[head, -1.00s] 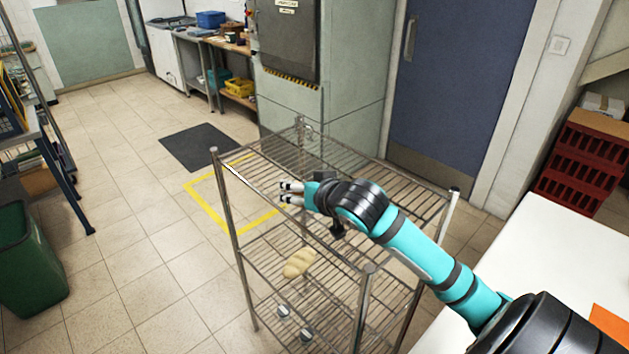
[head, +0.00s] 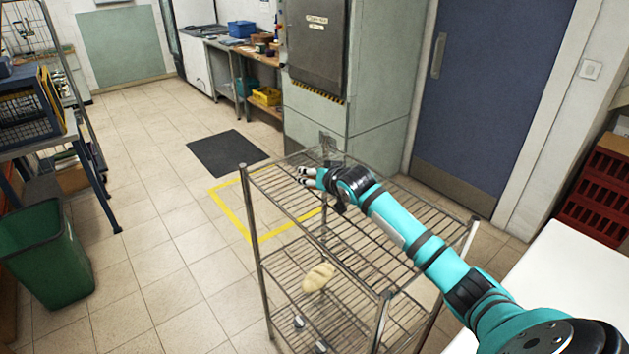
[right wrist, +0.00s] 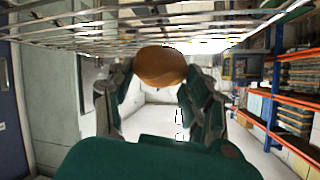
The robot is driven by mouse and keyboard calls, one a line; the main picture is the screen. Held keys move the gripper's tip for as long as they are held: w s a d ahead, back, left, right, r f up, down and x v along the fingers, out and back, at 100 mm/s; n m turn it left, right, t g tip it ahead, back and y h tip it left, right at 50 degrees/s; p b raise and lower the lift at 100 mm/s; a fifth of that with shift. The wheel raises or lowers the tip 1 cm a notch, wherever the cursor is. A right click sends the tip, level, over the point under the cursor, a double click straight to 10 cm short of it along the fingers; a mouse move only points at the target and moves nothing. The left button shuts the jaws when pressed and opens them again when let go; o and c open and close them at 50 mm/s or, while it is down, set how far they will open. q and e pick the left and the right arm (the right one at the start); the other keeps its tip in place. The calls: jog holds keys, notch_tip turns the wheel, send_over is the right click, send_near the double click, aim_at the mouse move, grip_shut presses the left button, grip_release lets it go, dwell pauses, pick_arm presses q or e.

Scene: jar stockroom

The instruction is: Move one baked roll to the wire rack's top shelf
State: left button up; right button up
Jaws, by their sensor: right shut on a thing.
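The wire rack (head: 256,220) stands in the middle of the head view, with its top shelf (head: 400,225) bare apart from my arm over it. My right gripper (head: 305,176) is over the far-left part of the top shelf. In the right wrist view its fingers are shut on a brown baked roll (right wrist: 160,67). The shelf wires (right wrist: 70,45) show close to the roll at the top of that view; I cannot tell whether they touch. The held roll is not clear in the head view. My left gripper is not in view.
A pale loaf-shaped thing (head: 318,277) lies on a lower shelf, with small metallic items (head: 299,322) below. A white table (head: 570,285) is at the right, a green bin (head: 48,255) at the left. Red crates (head: 598,195) stand by the blue door (head: 497,90).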

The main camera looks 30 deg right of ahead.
jog(key=shift+s+f+p, duration=0.1)
jog(key=shift+f+p, duration=0.2)
jog(key=shift+f, duration=0.85)
jog(key=shift+f, duration=0.1)
jog(key=o, duration=1.2)
jog(key=shift+c, duration=0.2)
jog(key=shift+s, duration=0.2)
jog(key=b+v, duration=0.2)
jog(key=v, duration=0.9)
jog(key=shift+s+r, duration=0.25)
jog(key=shift+r, duration=0.1)
